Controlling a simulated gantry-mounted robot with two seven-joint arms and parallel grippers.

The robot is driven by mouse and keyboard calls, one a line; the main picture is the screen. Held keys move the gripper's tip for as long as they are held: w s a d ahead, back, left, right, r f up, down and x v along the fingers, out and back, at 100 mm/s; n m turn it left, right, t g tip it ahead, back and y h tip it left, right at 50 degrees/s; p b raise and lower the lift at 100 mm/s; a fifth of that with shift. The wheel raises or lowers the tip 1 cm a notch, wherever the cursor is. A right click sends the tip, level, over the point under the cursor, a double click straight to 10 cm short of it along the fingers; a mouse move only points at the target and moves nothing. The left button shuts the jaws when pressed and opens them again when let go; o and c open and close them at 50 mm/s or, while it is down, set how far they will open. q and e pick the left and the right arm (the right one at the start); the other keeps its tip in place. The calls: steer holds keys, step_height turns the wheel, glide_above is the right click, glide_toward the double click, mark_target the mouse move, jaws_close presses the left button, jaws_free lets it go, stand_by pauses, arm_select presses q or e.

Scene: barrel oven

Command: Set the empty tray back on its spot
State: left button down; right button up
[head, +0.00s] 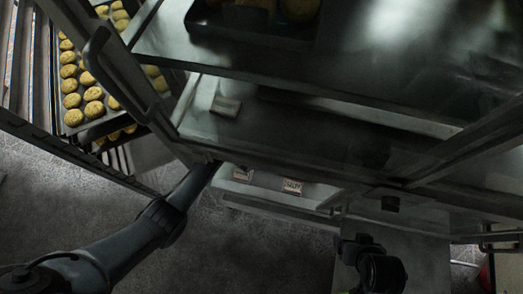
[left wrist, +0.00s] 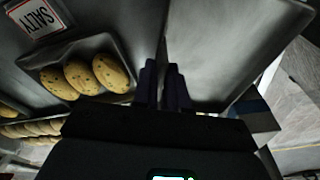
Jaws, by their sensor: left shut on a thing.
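In the left wrist view, my left gripper (left wrist: 162,75) is shut on the edge of a bare grey metal tray (left wrist: 215,50), which spreads to the right of the fingers. No food shows on the visible part of it. In the head view my left arm reaches up from the lower left, and its gripper is hidden behind the metal frame. Left of the fingers in the wrist view, a small tray (left wrist: 122,45) holds three cookies (left wrist: 82,77), beside a label reading SALTY (left wrist: 33,17). My right gripper cannot be made out.
In the head view, a slatted rack at the left holds a tray of many cookies (head: 92,93). A dark tray (head: 240,37) with cookies is on the upper glossy surface. Labels (head: 292,186) sit on a lower ledge. Metal frame bars crowd the arm; grey floor (head: 250,255) is open below.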

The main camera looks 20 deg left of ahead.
arm_select(q)
steer(key=shift+f, duration=0.15)
steer(key=c, duration=1.2)
jaws_free()
steer(key=shift+f, duration=0.1)
steer(key=shift+o, duration=0.2)
steer(key=shift+s+r+p, duration=0.15)
steer(key=shift+r+p, duration=0.5)
steer(key=shift+r, duration=0.5)
steer(key=shift+s+r+p, duration=0.1)
steer(key=shift+r+p, duration=0.5)
steer(key=shift+r, duration=0.55)
